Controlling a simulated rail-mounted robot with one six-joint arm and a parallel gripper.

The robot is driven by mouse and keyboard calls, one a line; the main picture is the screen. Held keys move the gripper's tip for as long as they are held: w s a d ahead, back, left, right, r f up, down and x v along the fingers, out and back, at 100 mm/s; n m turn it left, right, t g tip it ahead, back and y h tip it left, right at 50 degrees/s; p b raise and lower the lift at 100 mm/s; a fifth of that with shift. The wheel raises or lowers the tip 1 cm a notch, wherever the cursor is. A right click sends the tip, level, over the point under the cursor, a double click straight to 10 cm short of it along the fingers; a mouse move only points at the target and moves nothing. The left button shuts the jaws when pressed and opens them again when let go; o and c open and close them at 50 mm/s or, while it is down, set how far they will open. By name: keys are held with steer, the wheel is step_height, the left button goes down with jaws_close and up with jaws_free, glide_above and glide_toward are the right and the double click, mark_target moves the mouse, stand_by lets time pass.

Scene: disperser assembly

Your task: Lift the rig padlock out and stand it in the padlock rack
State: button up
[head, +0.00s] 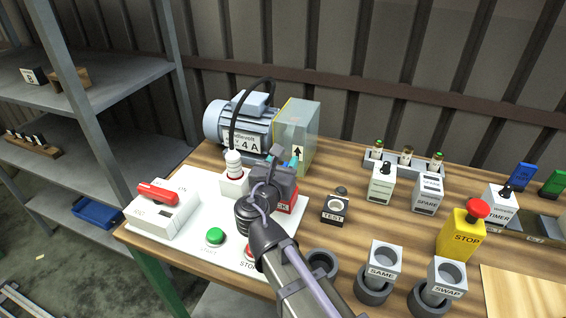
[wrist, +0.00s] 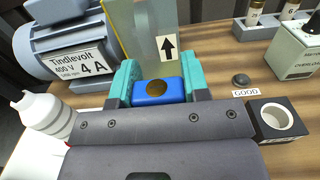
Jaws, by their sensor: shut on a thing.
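My gripper (wrist: 157,72) is shut on a blue padlock (wrist: 150,97), seen in the wrist view as a blue block with a round brass face between the teal fingers. The padlock's underside and shackle are hidden. At the far right, a blue tag-like piece (head: 523,175) and a green one (head: 553,182) stand upright, possibly in the padlock rack.
A grey motor (head: 225,122) stands behind the panel, with a black cable looping to a white plug (head: 234,165). A red-handled switch (head: 158,193) is left. The TEST block (head: 336,207), SPARE block (head: 428,192), yellow STOP box (head: 461,235) and several dark cups crowd the right.

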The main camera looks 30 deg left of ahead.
steer(key=shift+f, duration=0.2)
steer(key=o, duration=1.1)
steer(key=v, duration=1)
steer(key=shift+s+d, duration=0.15)
steer(key=shift+s, duration=0.2)
steer(key=shift+r, duration=0.15)
